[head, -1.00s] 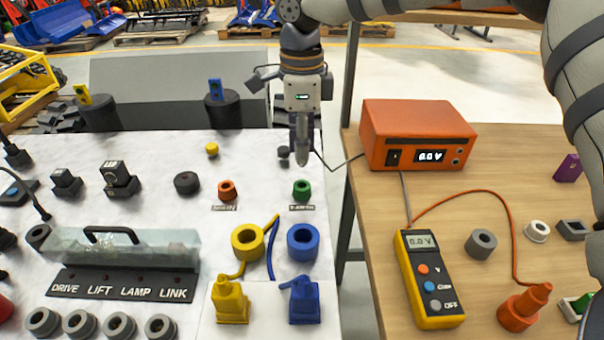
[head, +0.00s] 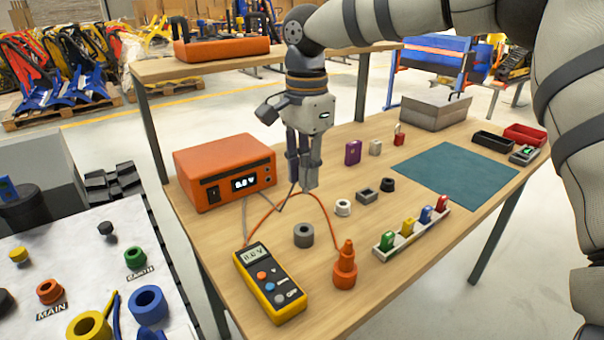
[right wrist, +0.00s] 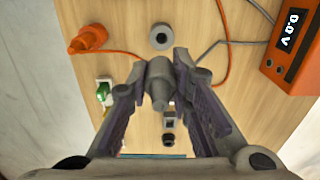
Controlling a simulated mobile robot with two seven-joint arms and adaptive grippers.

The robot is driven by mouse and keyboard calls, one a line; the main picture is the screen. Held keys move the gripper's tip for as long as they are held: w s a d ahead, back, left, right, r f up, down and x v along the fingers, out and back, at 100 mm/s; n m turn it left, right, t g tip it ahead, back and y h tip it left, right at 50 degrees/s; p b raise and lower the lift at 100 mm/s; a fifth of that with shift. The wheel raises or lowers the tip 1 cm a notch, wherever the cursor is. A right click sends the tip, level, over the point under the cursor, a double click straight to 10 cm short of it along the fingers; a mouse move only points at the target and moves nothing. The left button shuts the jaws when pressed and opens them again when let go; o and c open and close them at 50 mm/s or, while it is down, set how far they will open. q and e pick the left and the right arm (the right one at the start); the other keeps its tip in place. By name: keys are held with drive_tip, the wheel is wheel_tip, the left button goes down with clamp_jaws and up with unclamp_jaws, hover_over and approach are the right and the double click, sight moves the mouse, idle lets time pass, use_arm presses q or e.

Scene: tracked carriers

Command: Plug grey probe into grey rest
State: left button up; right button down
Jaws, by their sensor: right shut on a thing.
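The grey probe (right wrist: 158,78) is held between the fingers of my right gripper (right wrist: 157,90). In the head view my right gripper (head: 303,178) hangs over the wooden table, its fingers down around the probe, which is partly hidden there. The grey rest (head: 303,235) is a short grey ring standing on the table, below the gripper and nearer the front. It also shows in the right wrist view (right wrist: 161,36), its hole open and empty, apart from the probe. My left gripper is in neither view.
An orange probe stands in its orange rest (head: 345,272) right of the yellow meter (head: 270,283). An orange supply box (head: 225,172) stands behind with loose cords. A white ring (head: 343,207), small sockets and a rack of coloured plugs (head: 412,236) lie to the right.

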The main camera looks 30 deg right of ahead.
sight(304, 185)
drive_tip(key=shift+w+a, duration=0.1)
drive_tip(key=shift+f, duration=2.95)
drive_tip(key=shift+f, duration=2.3)
drive_tip(key=c, duration=1.4)
unclamp_jaws()
drive_tip(key=shift+o, duration=0.2)
drive_tip(key=shift+r, duration=0.15)
wheel_tip(304, 185, up, 12)
drive_tip(key=shift+f, duration=0.1)
